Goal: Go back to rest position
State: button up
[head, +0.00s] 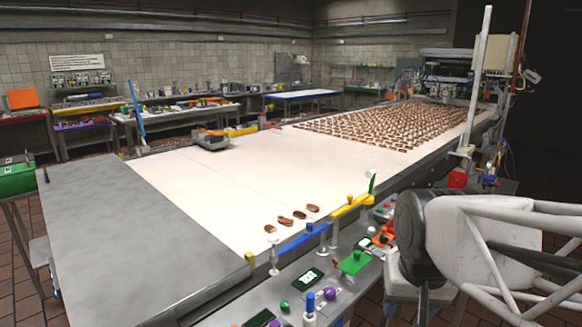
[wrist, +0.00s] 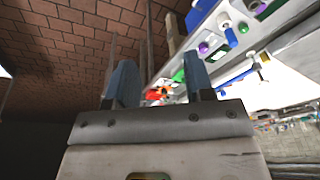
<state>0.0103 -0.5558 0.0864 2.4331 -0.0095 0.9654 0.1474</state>
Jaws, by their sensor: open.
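My gripper (wrist: 160,78) shows in the wrist view with its two blue-grey fingers apart and nothing between them. Beyond the fingers are brick-tiled floor and the conveyor's side panel. In the head view my arm is at the right edge, beside the conveyor, and I cannot make out the fingers there. Several brown cream sandwich pieces (head: 285,218) lie in a short row near the front of the white conveyor belt (head: 200,185). A large array of brown pieces (head: 400,122) covers the far end of the belt.
A control panel with colored buttons and a green-lit display (head: 307,277) runs along the conveyor's near right side. A blue and yellow rail (head: 303,238) edges the belt. A grey metal plate (head: 120,240) covers the belt's front left. Workbenches (head: 175,120) line the back wall.

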jog(key=shift+n, duration=0.8)
jog(key=s+f, duration=0.2)
jog(key=s, duration=0.1)
jog(key=s+f, duration=0.1)
jog(key=s, duration=0.1)
